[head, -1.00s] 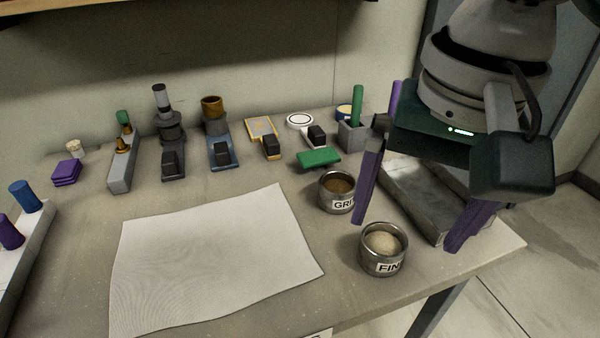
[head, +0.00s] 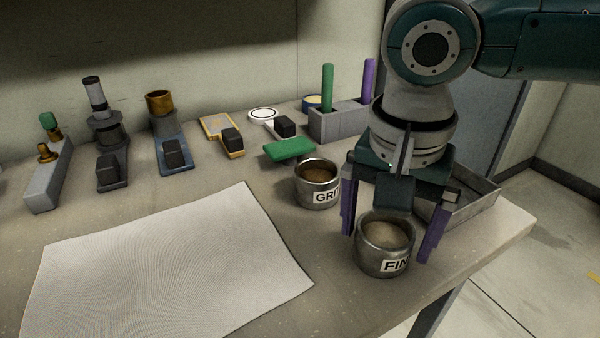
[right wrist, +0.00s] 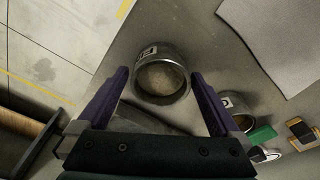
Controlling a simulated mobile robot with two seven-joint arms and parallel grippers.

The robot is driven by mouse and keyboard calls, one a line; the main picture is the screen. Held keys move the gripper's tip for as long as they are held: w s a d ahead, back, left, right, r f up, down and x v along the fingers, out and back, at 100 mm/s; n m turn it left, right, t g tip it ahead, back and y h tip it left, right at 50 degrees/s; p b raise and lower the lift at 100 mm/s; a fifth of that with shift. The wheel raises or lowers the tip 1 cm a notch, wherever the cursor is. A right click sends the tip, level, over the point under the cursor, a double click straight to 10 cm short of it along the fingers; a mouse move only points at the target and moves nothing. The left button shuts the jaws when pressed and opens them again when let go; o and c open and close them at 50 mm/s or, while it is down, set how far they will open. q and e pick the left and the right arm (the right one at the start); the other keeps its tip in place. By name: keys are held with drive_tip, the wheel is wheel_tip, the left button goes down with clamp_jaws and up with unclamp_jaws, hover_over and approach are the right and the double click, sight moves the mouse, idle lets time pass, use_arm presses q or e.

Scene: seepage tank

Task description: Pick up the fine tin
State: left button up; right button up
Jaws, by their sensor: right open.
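The fine tin (head: 383,262) is a round metal tin with pale powder and a label reading "FIN". It stands upright on the table near its front right edge. My right gripper (head: 390,237) is open, its purple fingers to the left and right of the tin in the head view. In the right wrist view the fine tin (right wrist: 162,80) lies just beyond and between the open fingertips (right wrist: 160,75). I cannot tell whether a finger touches it. My left gripper is not in view.
The grit tin (head: 317,186), with brown contents, stands just left of my right gripper. A grey tray (head: 470,205) is behind it. A white sheet (head: 170,265) covers the table's front left. A green block (head: 290,149) and several small fixtures stand along the back.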

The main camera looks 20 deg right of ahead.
drive_tip(key=shift+f, duration=0.55)
drive_tip(key=shift+w, duration=0.1)
drive_tip(key=c, duration=1.2)
drive_tip(key=shift+c, duration=0.5)
drive_tip(key=shift+r, duration=0.15)
